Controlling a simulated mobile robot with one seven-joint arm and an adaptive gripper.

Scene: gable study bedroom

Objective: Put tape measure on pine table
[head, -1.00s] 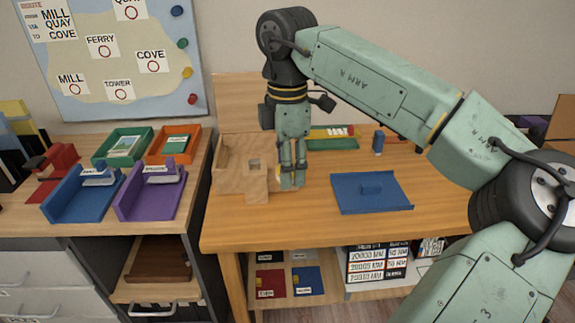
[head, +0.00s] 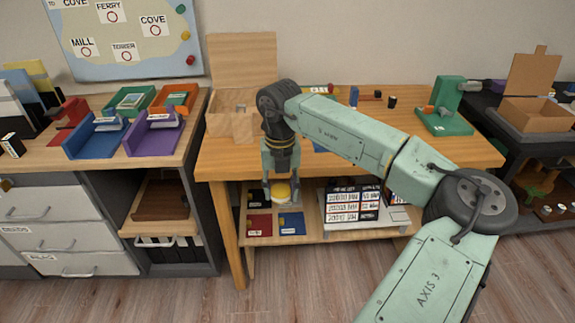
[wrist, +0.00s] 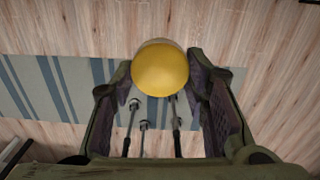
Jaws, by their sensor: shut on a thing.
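My gripper (head: 281,188) points down in front of the pine table (head: 225,166), below the level of its top. It is shut on a rounded yellow thing, seemingly the tape measure (head: 281,191), with a paler side. In the wrist view the tape measure (wrist: 160,70) sits between the two fingers (wrist: 160,95), with floor and a striped rug beneath. No markings can be read on it. The table's right half is fairly bare; my arm hides part of its middle.
A wooden box (head: 230,117) with a raised lid stands at the table's left. A green stand (head: 447,110) is at its right. The lower shelf (head: 335,233) holds labelled boxes and red and blue items. Colored trays (head: 152,135) sit on the left cabinet.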

